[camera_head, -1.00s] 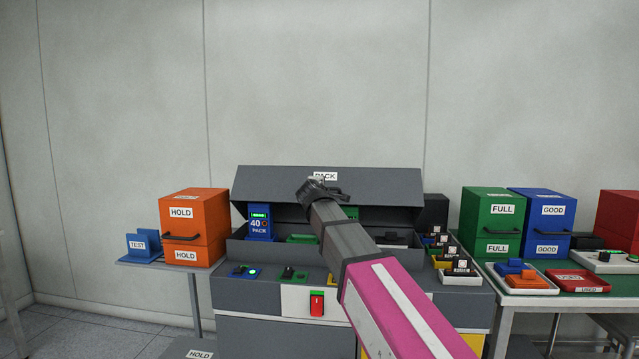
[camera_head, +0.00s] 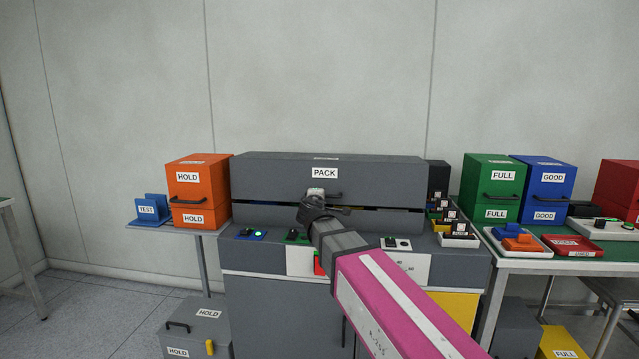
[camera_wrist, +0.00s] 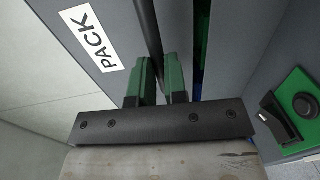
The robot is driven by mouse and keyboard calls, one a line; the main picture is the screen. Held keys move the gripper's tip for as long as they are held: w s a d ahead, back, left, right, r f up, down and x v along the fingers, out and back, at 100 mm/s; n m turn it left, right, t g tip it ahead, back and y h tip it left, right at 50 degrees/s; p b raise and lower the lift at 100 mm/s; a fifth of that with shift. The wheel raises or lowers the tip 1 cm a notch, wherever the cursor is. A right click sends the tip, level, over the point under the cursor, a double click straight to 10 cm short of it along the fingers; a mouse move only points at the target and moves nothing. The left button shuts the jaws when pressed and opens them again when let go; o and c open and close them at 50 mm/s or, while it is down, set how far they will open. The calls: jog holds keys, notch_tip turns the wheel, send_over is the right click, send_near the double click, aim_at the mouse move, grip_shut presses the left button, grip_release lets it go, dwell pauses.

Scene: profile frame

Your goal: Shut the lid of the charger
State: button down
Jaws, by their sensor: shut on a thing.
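The charger's grey lid (camera_head: 270,180), labelled PACK, is swung down over the grey charger body (camera_head: 275,310). A narrow dark gap with bits of blue and yellow shows under the lid's front edge. My gripper (camera_head: 317,195) is at the middle of the lid's front. In the wrist view, the green-padded fingers of my gripper (camera_wrist: 160,85) are shut on the dark lid handle (camera_wrist: 149,32), one on each side of it. The PACK label (camera_wrist: 91,38) is to the left of the fingers. The contents under the lid are mostly hidden.
Green and white switch panels (camera_head: 397,243) lie along the charger's front ledge. An orange HOLD cabinet (camera_head: 190,195) stands close at the left. Small dark units in white trays (camera_head: 460,240) stand at the right, beside a table with green FULL (camera_head: 490,187) and blue GOOD boxes (camera_head: 545,190).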

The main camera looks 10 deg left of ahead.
notch_tip(320, 180, down, 2)
jog(key=shift+w, duration=0.15)
jog(key=c, duration=1.1)
grip_release()
jog(key=shift+w+r, duration=0.1)
jog(key=shift+c, duration=0.2)
jog(key=s, duration=1.1)
jog(key=shift+a+r, duration=0.2)
jog(key=shift+r, duration=0.25)
